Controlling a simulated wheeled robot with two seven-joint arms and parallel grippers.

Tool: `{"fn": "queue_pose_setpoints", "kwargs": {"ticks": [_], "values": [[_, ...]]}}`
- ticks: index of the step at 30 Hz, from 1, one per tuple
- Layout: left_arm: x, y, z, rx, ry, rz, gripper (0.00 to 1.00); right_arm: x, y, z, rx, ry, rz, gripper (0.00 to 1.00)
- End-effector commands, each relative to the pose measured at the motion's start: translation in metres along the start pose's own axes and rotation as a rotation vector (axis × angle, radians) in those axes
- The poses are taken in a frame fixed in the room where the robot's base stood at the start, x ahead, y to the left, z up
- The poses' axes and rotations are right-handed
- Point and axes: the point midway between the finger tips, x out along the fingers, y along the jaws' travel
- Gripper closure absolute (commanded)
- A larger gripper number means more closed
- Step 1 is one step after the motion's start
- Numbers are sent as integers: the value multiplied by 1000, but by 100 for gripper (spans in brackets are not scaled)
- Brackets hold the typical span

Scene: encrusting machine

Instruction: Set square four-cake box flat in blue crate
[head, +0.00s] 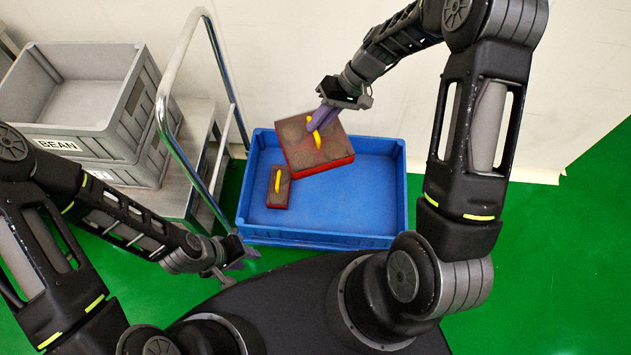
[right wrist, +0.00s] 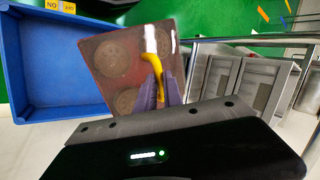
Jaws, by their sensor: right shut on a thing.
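The square four-cake box (head: 316,150) is red-sided with a brown top showing round cakes and a yellow handle. My right gripper (head: 318,124) is shut on that handle and holds the box over the back of the blue crate (head: 345,215), turned at an angle to its walls. In the right wrist view the box (right wrist: 112,65) hangs from the right gripper (right wrist: 160,88) beside the crate's interior (right wrist: 50,60). I cannot tell its exact height. My left gripper (head: 236,258) is at the crate's front left corner, outside it; its jaws are unclear.
A smaller red box (head: 278,188) with a yellow handle lies in the crate's left part. The crate's right part is bare. Grey bins marked BEAN (head: 85,95) stand on a metal cart with a curved rail (head: 165,110) at left. A pale wall is behind.

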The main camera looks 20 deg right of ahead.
Motion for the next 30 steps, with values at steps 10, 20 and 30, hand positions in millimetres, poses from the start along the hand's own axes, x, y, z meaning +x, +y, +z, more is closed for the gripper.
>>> {"fn": "queue_pose_setpoints", "kwargs": {"ticks": [10,20,30], "values": [[0,0,0,-1,0,-1,64,0,-1,0,-1,0,-1,100],[20,-9,-1,-2,3,-2,64,16,13,-1,15,11,0,100],[105,-45,-8,-10,21,-8,64,82,71,-8,102,65,1,100]]}}
